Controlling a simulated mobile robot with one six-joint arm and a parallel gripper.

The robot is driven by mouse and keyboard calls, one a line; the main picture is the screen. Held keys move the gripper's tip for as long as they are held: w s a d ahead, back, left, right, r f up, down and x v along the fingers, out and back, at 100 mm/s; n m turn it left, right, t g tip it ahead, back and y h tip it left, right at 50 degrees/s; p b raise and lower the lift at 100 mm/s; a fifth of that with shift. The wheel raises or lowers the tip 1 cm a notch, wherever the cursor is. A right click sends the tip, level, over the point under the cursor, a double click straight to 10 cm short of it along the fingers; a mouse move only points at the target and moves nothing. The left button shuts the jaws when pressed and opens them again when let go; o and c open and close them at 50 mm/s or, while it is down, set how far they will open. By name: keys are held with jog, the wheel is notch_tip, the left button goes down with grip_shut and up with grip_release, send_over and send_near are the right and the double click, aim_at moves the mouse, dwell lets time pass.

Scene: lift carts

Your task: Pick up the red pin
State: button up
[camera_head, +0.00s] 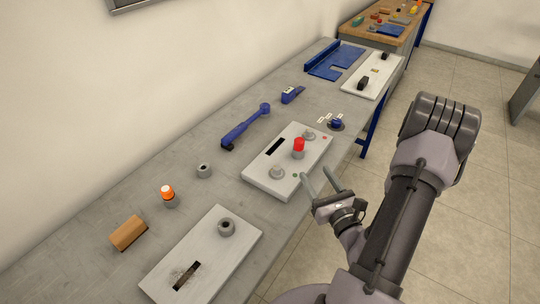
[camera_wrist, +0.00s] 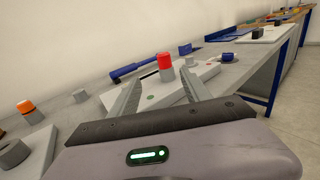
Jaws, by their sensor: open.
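The red pin (camera_head: 299,145) stands upright in a grey holder on a white panel (camera_head: 262,181) on the grey bench. It also shows in the wrist view (camera_wrist: 165,61), above and between my fingertips. My gripper (camera_head: 319,180) is open and empty. It is at the panel's right front edge, a short way from the pin, with its fingers pointing toward the panel. In the wrist view the two fingers (camera_wrist: 160,88) are spread apart with a gap between them. The pin's holder is partly visible below the red part.
The panel also bears grey knobs (camera_head: 277,172) and a black slot. A blue tool (camera_head: 244,127) lies behind it. A second white panel (camera_head: 235,241), an orange-topped pin (camera_head: 167,191), a grey ring (camera_head: 204,170) and a wooden block (camera_head: 127,233) are to the left. Open floor lies right.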

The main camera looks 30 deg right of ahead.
aim_at(297, 139)
jog(key=shift+h, duration=0.3)
jog(key=x, duration=0.4)
jog(key=b+x, duration=0.1)
jog(key=x, duration=0.2)
jog(key=d+f+x, duration=0.1)
jog(key=x, duration=0.3)
jog(key=shift+w+d, duration=0.1)
jog(key=shift+w, duration=0.1)
jog(key=x, duration=0.1)
jog(key=b+x, duration=0.1)
jog(key=x, duration=0.3)
jog(key=shift+w+a+r+b, duration=0.15)
jog(key=shift+a+r+b, duration=0.1)
jog(key=shift+b, duration=0.15)
jog(key=shift+w+d, duration=0.15)
jog(key=shift+w, duration=0.2)
grip_shut()
